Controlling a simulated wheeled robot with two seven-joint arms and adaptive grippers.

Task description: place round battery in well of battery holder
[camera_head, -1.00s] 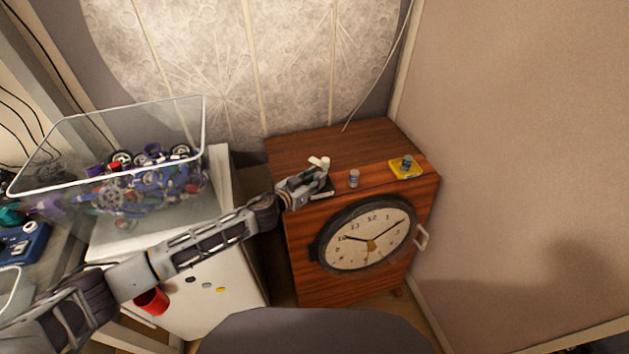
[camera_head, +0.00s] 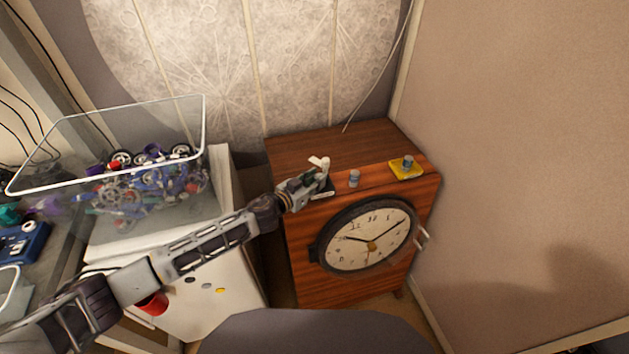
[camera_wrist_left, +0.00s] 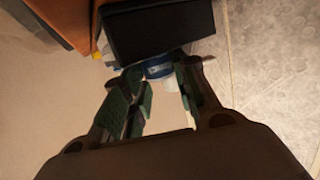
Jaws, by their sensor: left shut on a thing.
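My left gripper (camera_head: 322,180) is above the left front part of the wooden cabinet top. In the left wrist view its green-padded fingers (camera_wrist_left: 158,95) are shut on a small round blue-and-white thing (camera_wrist_left: 158,71), which looks like the round battery and is partly hidden by the fingers. A black block (camera_wrist_left: 160,32) lies just beyond the fingertips and hides part of what is behind. In the head view a dark flat piece (camera_head: 323,194) shows beside the gripper; I cannot tell whether it is the battery holder. My right gripper is not in view.
A grey cylinder (camera_head: 354,178) stands right of the gripper on the cabinet (camera_head: 345,148). A yellow base (camera_head: 398,172) with another small cylinder (camera_head: 407,161) sits further right. A clock (camera_head: 369,238) is on the cabinet front. A clear bin of parts (camera_head: 120,130) stands left. The cabinet top's back is clear.

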